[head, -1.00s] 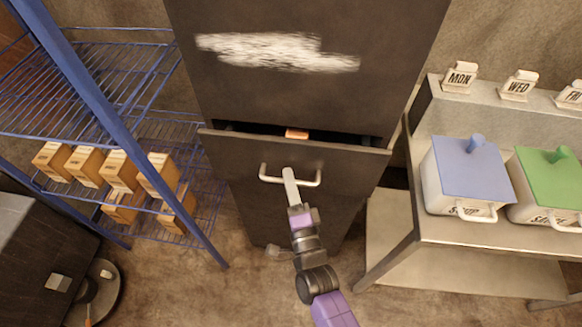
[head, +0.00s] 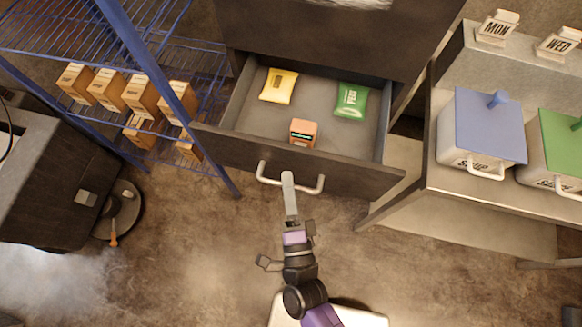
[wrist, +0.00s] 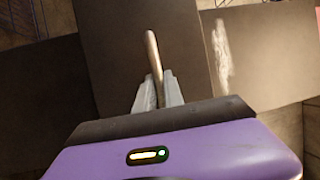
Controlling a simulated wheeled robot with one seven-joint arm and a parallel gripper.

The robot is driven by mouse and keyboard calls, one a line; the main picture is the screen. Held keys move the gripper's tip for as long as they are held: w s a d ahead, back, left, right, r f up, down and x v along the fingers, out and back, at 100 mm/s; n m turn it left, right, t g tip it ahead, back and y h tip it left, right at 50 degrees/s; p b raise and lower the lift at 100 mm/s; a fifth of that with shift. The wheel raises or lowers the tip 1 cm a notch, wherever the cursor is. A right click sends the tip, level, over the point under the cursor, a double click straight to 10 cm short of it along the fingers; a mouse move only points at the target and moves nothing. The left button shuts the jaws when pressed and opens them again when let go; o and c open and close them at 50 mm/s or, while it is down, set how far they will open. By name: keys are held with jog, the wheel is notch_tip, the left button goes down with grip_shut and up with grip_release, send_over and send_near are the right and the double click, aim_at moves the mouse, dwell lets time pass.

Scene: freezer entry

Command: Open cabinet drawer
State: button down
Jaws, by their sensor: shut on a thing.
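The dark cabinet (head: 320,45) stands at the top middle of the head view. Its drawer (head: 240,151) is pulled well out, and its inside shows. In it lie a yellow packet (head: 279,86), a green packet (head: 351,100) and a small orange box (head: 303,133) near the front wall. My gripper (head: 288,180) is shut on the drawer's metal handle (head: 315,188), near the handle's middle. In the wrist view the handle (wrist: 152,50) runs between the two fingers (wrist: 159,90).
A blue wire rack (head: 150,65) with several cardboard boxes stands close on the left. A metal table (head: 470,200) with a blue-lidded bin (head: 482,130) and a green-lidded bin (head: 560,150) stands on the right. The floor (head: 200,260) in front is mostly clear.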

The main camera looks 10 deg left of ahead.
jog(key=shift+s+f, duration=0.1)
jog(key=c, duration=1.5)
grip_release()
jog(key=shift+o, duration=0.2)
jog(key=b+v, duration=0.2)
jog(key=v, duration=0.5)
jog(key=shift+s+d, duration=0.15)
jog(key=shift+s, duration=0.25)
jog(key=shift+f, duration=0.1)
